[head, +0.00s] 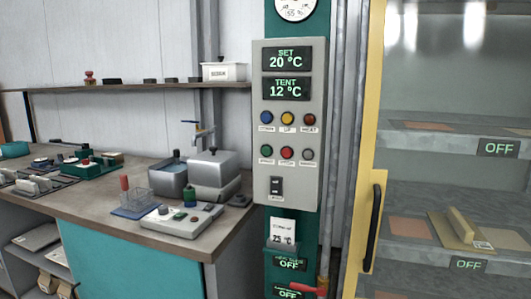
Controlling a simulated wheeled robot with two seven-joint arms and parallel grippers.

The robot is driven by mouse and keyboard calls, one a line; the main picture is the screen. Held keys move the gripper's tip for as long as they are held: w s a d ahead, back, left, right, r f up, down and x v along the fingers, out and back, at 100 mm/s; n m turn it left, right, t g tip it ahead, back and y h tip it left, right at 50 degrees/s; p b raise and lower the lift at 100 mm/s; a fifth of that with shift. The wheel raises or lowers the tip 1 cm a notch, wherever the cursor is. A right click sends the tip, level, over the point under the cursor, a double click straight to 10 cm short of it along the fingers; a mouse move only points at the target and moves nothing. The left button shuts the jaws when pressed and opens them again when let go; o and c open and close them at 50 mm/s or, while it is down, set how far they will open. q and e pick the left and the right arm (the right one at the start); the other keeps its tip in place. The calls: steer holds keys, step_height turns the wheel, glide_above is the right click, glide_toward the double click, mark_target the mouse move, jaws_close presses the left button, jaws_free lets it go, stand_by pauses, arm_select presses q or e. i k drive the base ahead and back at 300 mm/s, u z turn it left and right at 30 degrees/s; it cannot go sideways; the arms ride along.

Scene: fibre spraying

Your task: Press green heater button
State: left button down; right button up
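The grey control panel (288,174) hangs on the green column in the middle of the head view. Its upper row has a blue button (266,118), a yellow button (288,119) and a dark red button (309,119). Its lower row has a green button (265,151) at the left, a red button (287,152) and a grey button (308,154). The small labels are hard to read. The displays (287,74) above read SET 20 °C and TENT 12 °C. Neither gripper is in view, and nothing covers the buttons.
A black switch (277,186) sits low on the panel. A workbench (85,200) with boxes and devices stands to the left. A glass cabinet with a yellow frame (367,150) and black handle (373,228) stands to the right. A red lever (307,289) sticks out below the panel.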

mark_target(267, 150)
steer(key=k, duration=1.35)
steer(key=z, duration=0.55)
steer(key=i, duration=0.65)
steer(key=z, duration=0.75)
steer(key=i, duration=1)
steer(key=u, duration=0.9)
steer(key=i, duration=0.7)
steer(key=u, duration=0.7)
